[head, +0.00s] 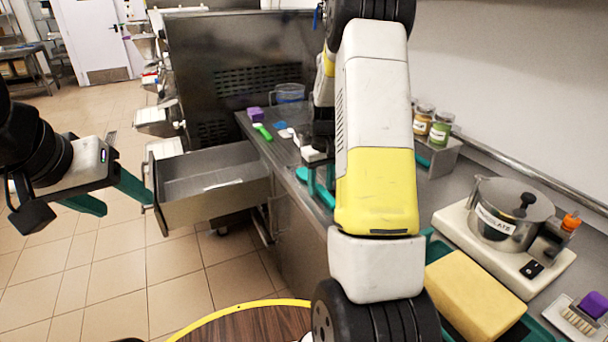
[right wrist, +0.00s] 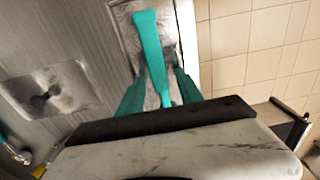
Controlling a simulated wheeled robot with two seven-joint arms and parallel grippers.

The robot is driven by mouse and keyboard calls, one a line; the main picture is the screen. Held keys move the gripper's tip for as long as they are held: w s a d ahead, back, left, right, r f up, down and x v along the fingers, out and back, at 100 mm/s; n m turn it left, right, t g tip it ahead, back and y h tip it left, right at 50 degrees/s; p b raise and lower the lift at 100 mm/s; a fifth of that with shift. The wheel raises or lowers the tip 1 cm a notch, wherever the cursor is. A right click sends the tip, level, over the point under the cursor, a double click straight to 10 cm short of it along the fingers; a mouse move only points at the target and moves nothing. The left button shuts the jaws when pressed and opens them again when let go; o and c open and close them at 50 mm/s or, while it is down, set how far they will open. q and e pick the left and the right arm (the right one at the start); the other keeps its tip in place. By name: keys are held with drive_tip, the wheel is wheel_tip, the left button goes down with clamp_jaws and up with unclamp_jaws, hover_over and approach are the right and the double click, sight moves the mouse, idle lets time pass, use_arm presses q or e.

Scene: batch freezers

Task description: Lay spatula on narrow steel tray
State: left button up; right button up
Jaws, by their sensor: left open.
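The teal spatula (right wrist: 149,45) shows in the right wrist view, over or on a narrow steel tray (right wrist: 125,27) near the counter's edge. My right gripper (right wrist: 160,72) has one teal finger on each side of the spatula; whether they press on it is unclear. In the head view the right gripper (head: 316,187) is over the counter, partly hidden by my right arm. The spatula cannot be told apart from the teal fingers there. My left gripper (head: 112,196) is open and empty, one finger near the front of an open steel drawer (head: 212,207).
The steel counter (head: 290,205) runs along the wall. It holds a green-handled tool (head: 262,131), jars (head: 440,128), a pot (head: 508,212) on a white base and a yellow block (head: 474,290). A dark machine (head: 235,65) stands behind the drawer. The tiled floor at left is clear.

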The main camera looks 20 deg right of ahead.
sight(321, 188)
drive_tip(key=s+a+r+t, duration=0.1)
drive_tip(key=s+a+r, duration=0.1)
drive_tip(key=r, duration=0.7)
drive_tip(key=s+a+r+t, duration=0.1)
drive_tip(key=s+a+r, duration=0.15)
drive_tip(key=r, duration=0.65)
drive_tip(key=s+a+r+t, duration=0.1)
drive_tip(key=s+a, duration=0.2)
drive_tip(key=s, duration=0.4)
drive_tip(key=s+a+r+t+y, duration=0.1)
drive_tip(key=s+a+r, duration=0.1)
drive_tip(key=s, duration=0.4)
drive_tip(key=s+a+r+m+t+y, duration=0.1)
drive_tip(key=s+a+r+t, duration=0.1)
drive_tip(key=s+a, duration=0.3)
drive_tip(key=s, duration=0.2)
drive_tip(key=shift+s, duration=0.35)
drive_tip(key=shift+a+r, duration=0.1)
drive_tip(key=shift+r, duration=0.05)
